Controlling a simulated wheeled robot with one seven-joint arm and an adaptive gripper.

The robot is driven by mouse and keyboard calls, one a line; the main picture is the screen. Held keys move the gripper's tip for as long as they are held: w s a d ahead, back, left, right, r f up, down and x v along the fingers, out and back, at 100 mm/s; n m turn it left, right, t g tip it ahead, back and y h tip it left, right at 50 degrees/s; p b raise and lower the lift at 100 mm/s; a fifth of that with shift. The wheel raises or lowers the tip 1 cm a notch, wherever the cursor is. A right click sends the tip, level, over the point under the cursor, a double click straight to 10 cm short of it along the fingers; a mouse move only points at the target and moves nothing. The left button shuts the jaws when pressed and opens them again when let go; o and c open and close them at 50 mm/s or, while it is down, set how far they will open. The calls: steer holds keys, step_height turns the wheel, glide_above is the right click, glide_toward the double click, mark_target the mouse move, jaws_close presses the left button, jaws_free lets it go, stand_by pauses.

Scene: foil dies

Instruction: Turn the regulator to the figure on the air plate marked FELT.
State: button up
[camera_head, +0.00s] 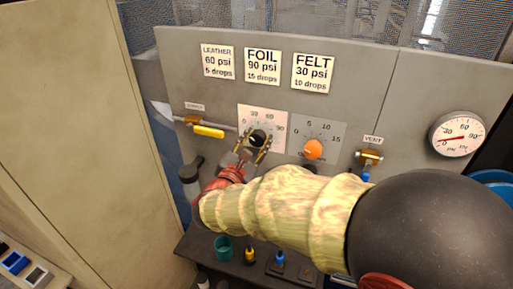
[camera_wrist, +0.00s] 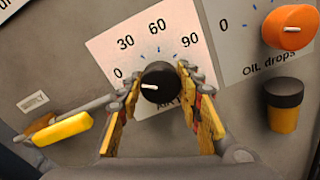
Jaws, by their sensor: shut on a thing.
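The regulator is a black knob (camera_wrist: 160,80) with a white pointer line, on a white plate (camera_wrist: 115,50) marked 0, 30, 60, 90. The pointer faces left, close to the 0 end. My gripper (camera_wrist: 158,92) is shut on the knob, one finger on each side; in the head view the gripper (camera_head: 257,142) partly covers the knob (camera_head: 258,137). The FELT plate (camera_head: 313,73) reads 30 psi, 10 drops. Beside it are the FOIL plate (camera_head: 263,67), 90 psi, and the LEATHER plate (camera_head: 218,62), 60 psi. The gauge (camera_head: 458,135) has its red needle near 0.
An orange oil-drops knob (camera_head: 313,149) stands just right of the regulator. A yellow-handled valve (camera_head: 208,131) is at the left, and a brass vent valve (camera_head: 369,158) at the right. A bench with small items (camera_head: 250,255) lies below. A beige panel (camera_head: 70,110) fills the left.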

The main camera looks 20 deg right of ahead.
steer(key=m+b, duration=0.4)
steer(key=b, duration=0.2)
steer(key=shift+f+b, duration=0.2)
steer(key=shift+b, duration=0.1)
steer(key=m+b, duration=0.2)
steer(key=b, duration=0.1)
steer(key=shift+r, duration=0.1)
steer(key=shift+r+b, duration=0.15)
steer(key=shift+b, duration=0.2)
steer(key=o, duration=1.1)
steer(key=shift+o, duration=0.3)
steer(key=v, duration=1.2)
